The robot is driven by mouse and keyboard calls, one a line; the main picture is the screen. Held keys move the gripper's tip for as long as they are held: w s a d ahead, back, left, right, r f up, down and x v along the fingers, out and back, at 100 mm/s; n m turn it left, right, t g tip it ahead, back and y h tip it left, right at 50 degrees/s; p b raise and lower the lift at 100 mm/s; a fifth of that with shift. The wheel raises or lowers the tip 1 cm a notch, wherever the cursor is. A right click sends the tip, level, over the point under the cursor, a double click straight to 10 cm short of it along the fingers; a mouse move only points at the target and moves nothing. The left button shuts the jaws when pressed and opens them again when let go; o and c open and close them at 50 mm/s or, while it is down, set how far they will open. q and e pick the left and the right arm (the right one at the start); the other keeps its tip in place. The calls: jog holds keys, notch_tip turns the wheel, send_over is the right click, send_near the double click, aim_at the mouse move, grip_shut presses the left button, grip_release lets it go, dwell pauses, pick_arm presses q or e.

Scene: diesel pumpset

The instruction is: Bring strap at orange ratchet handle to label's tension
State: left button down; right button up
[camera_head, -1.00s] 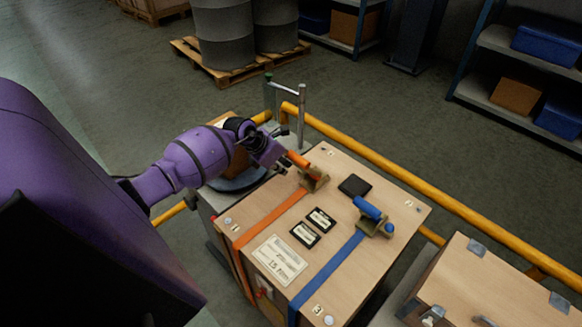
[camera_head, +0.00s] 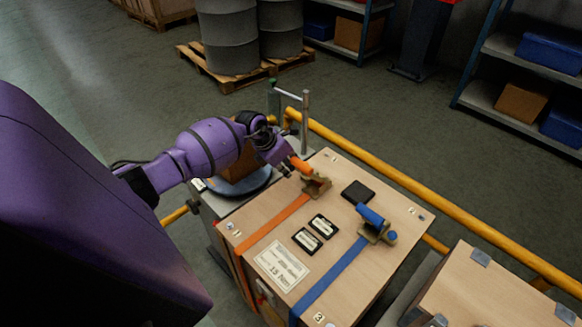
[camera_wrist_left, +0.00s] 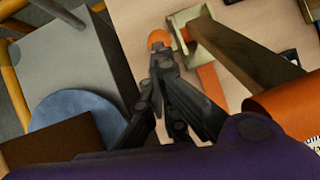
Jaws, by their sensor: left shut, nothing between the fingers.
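The orange ratchet handle (camera_head: 301,165) sticks up from its tan ratchet (camera_head: 317,183) on top of the wooden crate (camera_head: 345,290). The orange strap (camera_head: 272,224) runs from it to the front edge. My left gripper (camera_head: 287,168) is at the free end of the handle. In the left wrist view its dark fingers (camera_wrist_left: 160,62) are shut and empty, just below the handle's round orange end (camera_wrist_left: 159,38); I cannot tell if they touch. A paper label (camera_head: 282,265) lies on the crate; its writing is too small to read surely. Two small black display units (camera_head: 307,240) sit beside the straps.
A blue ratchet handle (camera_head: 370,214) and blue strap (camera_head: 332,277) are on the same crate, with a black square pad (camera_head: 357,192) nearby. A yellow rail (camera_head: 430,205) runs behind. Another crate (camera_head: 500,280) stands at right. A round blue-grey plate (camera_head: 243,183) is under my arm.

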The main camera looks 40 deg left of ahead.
pick_arm(q)
jog(key=shift+w+r, duration=0.3)
jog(key=shift+w, duration=0.15)
pick_arm(e)
jog(key=shift+s+f, duration=0.15)
jog(key=shift+f, duration=0.1)
dwell(1.4)
dwell(0.6)
